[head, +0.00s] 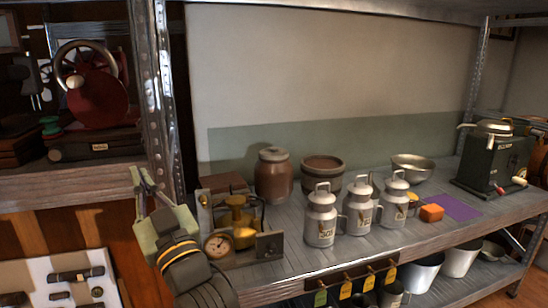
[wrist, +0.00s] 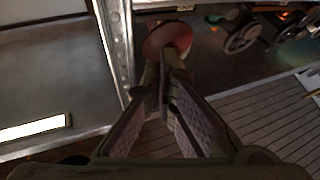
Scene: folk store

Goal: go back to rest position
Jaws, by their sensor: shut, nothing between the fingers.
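My gripper (head: 139,182) is in the left part of the head view, in front of the metal shelf post and left of the brass device. It points up and its fingers are closed together with nothing between them. In the wrist view my gripper (wrist: 165,80) also shows shut and empty, its fingertips meeting in front of a round reddish thing (wrist: 167,38). The gripper stands apart from the cans on the shelf.
The metal post (head: 153,90) stands close behind my gripper. A brass device with a gauge (head: 218,245) sits just right of my wrist. Milk cans (head: 320,220), an orange block (head: 431,213), a purple mat (head: 460,208) and a dark green machine (head: 492,160) are farther right.

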